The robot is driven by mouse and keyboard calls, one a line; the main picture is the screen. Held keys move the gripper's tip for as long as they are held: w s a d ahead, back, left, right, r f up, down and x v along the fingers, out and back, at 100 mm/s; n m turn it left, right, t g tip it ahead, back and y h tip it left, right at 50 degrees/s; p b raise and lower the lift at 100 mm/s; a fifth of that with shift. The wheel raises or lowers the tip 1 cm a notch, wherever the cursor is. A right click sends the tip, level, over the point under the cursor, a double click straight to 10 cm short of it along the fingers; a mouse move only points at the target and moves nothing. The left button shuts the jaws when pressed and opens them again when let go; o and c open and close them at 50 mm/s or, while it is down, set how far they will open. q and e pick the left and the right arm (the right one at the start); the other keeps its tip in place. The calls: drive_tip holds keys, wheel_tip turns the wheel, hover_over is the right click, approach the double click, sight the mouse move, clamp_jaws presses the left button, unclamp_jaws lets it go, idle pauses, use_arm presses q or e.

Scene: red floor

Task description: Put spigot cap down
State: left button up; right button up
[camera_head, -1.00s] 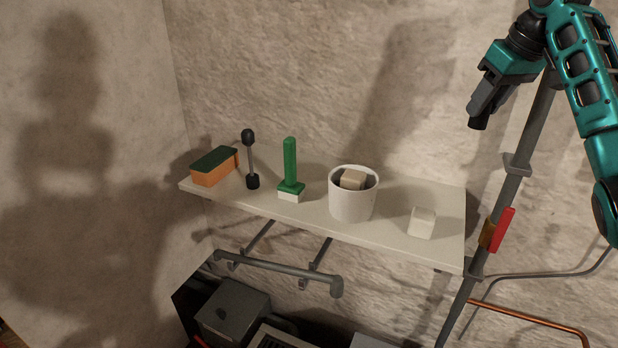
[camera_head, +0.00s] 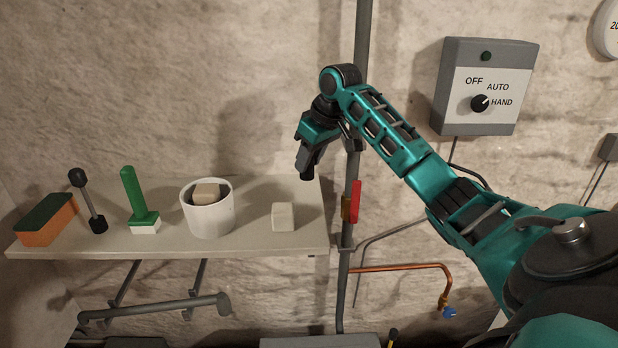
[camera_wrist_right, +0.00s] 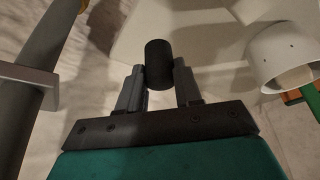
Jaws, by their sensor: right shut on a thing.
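The spigot cap, a short black cylinder (camera_wrist_right: 159,64), sits between the two fingers of my right gripper (camera_wrist_right: 160,84) in the right wrist view. In the head view my right gripper (camera_head: 308,158) points down at the shelf's right end, with the dark cap (camera_head: 307,177) at its tip. The cap appears near the back right corner of the pale shelf (camera_head: 255,240). I cannot tell whether it touches the surface. My left gripper is not in view.
On the shelf stand an orange-green sponge (camera_head: 45,222), a black-ended rod (camera_head: 90,205), a green-handled brush (camera_head: 136,195), a white pot (camera_head: 208,218) with a beige block inside, and a white block (camera_head: 283,217). A vertical pipe (camera_head: 354,130) with a red handle (camera_head: 356,202) stands right of the shelf.

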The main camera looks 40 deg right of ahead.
sight(312, 171)
drive_tip(key=shift+f, duration=2.55)
drive_tip(key=shift+f, duration=0.15)
drive_tip(key=o, duration=1)
drive_tip(key=v, duration=1.2)
drive_tip(key=shift+s, duration=0.1)
